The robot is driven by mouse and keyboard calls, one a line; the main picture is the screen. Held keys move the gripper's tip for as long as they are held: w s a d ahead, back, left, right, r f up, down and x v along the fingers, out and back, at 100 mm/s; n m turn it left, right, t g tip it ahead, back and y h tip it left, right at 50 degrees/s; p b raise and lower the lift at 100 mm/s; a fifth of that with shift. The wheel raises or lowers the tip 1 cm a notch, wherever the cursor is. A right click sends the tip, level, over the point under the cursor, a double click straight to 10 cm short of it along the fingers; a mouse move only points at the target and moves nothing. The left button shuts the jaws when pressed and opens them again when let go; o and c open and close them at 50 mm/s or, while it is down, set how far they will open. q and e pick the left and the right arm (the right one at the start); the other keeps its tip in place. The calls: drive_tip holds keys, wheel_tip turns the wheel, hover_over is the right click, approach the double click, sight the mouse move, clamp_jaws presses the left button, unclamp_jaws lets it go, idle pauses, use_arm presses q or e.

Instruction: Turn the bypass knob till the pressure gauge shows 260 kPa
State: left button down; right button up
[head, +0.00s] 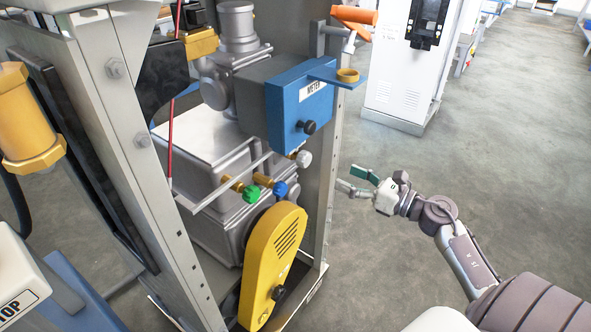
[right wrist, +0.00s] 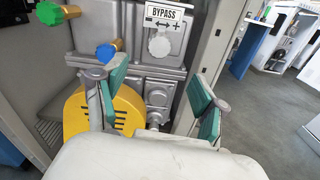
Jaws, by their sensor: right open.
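The bypass knob (right wrist: 158,46) is white and sits under a BYPASS label (right wrist: 165,18) with an arrow and minus and plus signs. A pale knob below the blue meter box in the head view (head: 304,158) appears to be the same one. My right gripper (head: 357,182) is open and empty, to the right of the dispenser frame and apart from the knob. In the right wrist view its green-padded fingers (right wrist: 160,88) are spread wide, with the knob beyond and above them. No pressure gauge face can be made out. My left gripper is not in view.
A green knob (head: 251,194) and a blue knob (head: 281,188) stick out left of the pale knob. A yellow cover (head: 272,262) sits below. The blue meter box (head: 300,105) is above. A metal post (head: 325,200) edges the frame; open floor lies right.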

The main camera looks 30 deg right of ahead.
sight(309, 161)
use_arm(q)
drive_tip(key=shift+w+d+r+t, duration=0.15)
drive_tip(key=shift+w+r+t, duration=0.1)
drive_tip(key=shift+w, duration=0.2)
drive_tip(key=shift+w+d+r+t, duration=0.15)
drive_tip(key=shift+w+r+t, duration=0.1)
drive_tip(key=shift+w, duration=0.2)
use_arm(e)
drive_tip(key=x, duration=1.3)
drive_tip(key=shift+w, duration=0.25)
